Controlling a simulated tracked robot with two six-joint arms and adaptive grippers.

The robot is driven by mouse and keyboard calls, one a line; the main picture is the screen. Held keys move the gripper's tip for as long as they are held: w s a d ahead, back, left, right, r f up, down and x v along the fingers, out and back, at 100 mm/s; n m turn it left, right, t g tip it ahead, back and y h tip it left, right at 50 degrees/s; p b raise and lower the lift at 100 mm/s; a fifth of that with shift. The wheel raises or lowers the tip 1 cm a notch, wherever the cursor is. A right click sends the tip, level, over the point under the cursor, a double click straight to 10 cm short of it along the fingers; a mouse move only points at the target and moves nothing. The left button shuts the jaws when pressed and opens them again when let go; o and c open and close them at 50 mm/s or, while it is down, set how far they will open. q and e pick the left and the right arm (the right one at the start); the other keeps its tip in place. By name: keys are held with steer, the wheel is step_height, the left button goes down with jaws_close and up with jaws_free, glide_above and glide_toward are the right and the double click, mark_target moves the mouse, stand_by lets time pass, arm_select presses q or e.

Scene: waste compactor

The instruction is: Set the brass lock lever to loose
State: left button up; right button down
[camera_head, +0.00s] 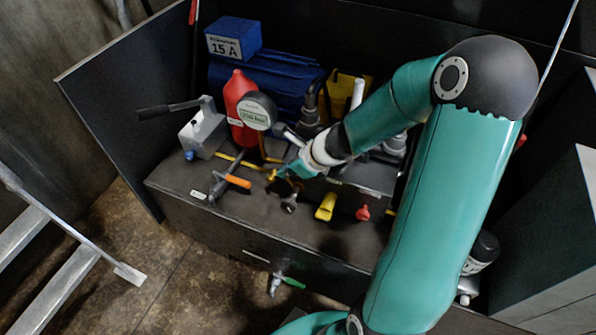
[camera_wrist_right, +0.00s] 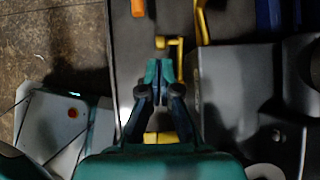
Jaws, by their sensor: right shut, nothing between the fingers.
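The small brass lever (camera_head: 271,175) shows on the dark deck of the machine in the head view, partly hidden by my right gripper. In the right wrist view the brass lever (camera_wrist_right: 179,56) has a short bar with a bend at its upper end. My right gripper (camera_head: 283,174) reaches down over the deck beside the lever. In the wrist view its teal fingertips (camera_wrist_right: 158,65) are together and empty, very close to the lever's bent end. I cannot tell whether they touch it. My left gripper is in neither view.
An orange-handled lever (camera_head: 238,181) lies left of the gripper. A yellow handle (camera_head: 326,206) and a red knob (camera_head: 363,213) are to its right. A red bottle (camera_head: 238,105), a gauge (camera_head: 257,111) and a grey hand pump (camera_head: 203,131) stand behind. A green-handled valve (camera_head: 287,281) sits below.

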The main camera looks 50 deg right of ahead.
mark_target(270, 178)
steer(key=shift+b+x, duration=1.05)
steer(key=shift+x, duration=1.5)
steer(key=b+x, duration=0.2)
steer(key=x, duration=0.1)
steer(key=shift+w+a+f, duration=0.1)
steer(key=shift+w+a, duration=0.05)
steer(key=shift+w, duration=0.05)
steer(key=shift+r, duration=0.25)
